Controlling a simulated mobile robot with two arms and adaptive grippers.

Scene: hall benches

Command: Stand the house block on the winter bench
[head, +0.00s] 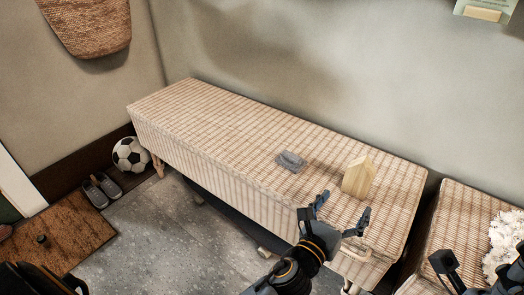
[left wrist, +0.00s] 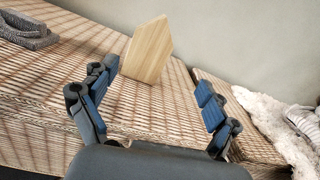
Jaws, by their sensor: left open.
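The house block (head: 358,178) is pale wood with a pointed top. It stands upright near the right end of the long woven bench (head: 220,120). In the left wrist view the block (left wrist: 148,52) stands just beyond my left gripper's fingers. My left gripper (head: 343,207) is open and empty, in front of the block and apart from it. It also shows in the left wrist view (left wrist: 157,88). Part of my right gripper (head: 444,264) shows at the lower right; its jaw state is unclear. A second woven bench (head: 455,205) at the right bears white fleece (head: 503,240). I cannot tell which bench is the winter one.
A grey object (head: 290,161) lies on the long bench left of the block. A football (head: 130,154), grey shoes (head: 101,189) and a brown mat (head: 65,232) are on the floor at left. A narrow gap separates the benches. The long bench's left half is clear.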

